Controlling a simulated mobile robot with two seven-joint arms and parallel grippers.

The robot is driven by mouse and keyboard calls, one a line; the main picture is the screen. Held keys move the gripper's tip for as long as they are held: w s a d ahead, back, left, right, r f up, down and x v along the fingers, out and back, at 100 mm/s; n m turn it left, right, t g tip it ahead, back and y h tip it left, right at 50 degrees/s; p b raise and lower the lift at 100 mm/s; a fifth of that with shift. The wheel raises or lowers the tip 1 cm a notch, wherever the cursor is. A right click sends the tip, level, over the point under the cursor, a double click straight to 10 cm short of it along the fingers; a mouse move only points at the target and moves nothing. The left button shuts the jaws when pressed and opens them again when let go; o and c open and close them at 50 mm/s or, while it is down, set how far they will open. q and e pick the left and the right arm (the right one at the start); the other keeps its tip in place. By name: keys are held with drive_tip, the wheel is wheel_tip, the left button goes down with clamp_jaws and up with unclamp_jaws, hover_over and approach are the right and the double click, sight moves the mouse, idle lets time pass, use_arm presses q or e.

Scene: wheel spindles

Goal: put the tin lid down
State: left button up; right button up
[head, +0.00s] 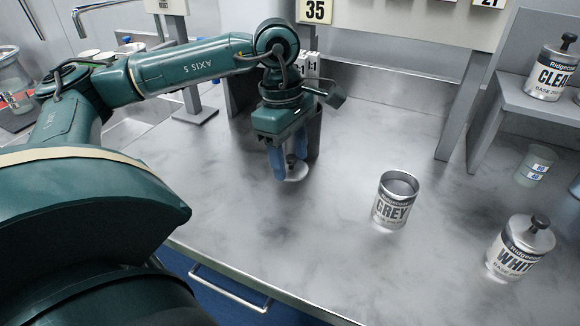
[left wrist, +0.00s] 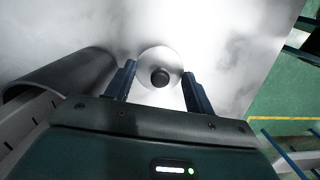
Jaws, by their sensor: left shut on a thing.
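My left gripper (head: 289,168) points down over the grey worktop, left of the open tin. It is shut on the tin lid (head: 298,174), a pale round disc with a dark knob. In the left wrist view the lid (left wrist: 160,58) shows between the two blue fingertips (left wrist: 159,78), its knob facing the camera. I cannot tell whether the lid touches the worktop. The GREY tin (head: 390,212) stands upright and open, without a lid, to the right of the gripper. My right gripper is not in view.
A lidded WHITE tin (head: 513,262) stands at the right, with a translucent beaker (head: 535,166) behind it. A lidded CLEAR tin (head: 550,77) is on the raised shelf (head: 522,102). Grey posts rise at the back.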

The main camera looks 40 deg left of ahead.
sight(290, 167)
use_arm(q)
drive_tip(key=shift+f, duration=1.65)
drive_tip(key=shift+f, duration=0.15)
drive_tip(key=o, duration=1)
drive_tip(key=shift+c, duration=0.2)
wheel_tip(290, 167, up, 12)
drive_tip(key=a, duration=0.1)
drive_tip(key=shift+a+p, duration=0.2)
drive_tip(key=shift+p, duration=0.25)
drive_tip(key=shift+s, duration=0.1)
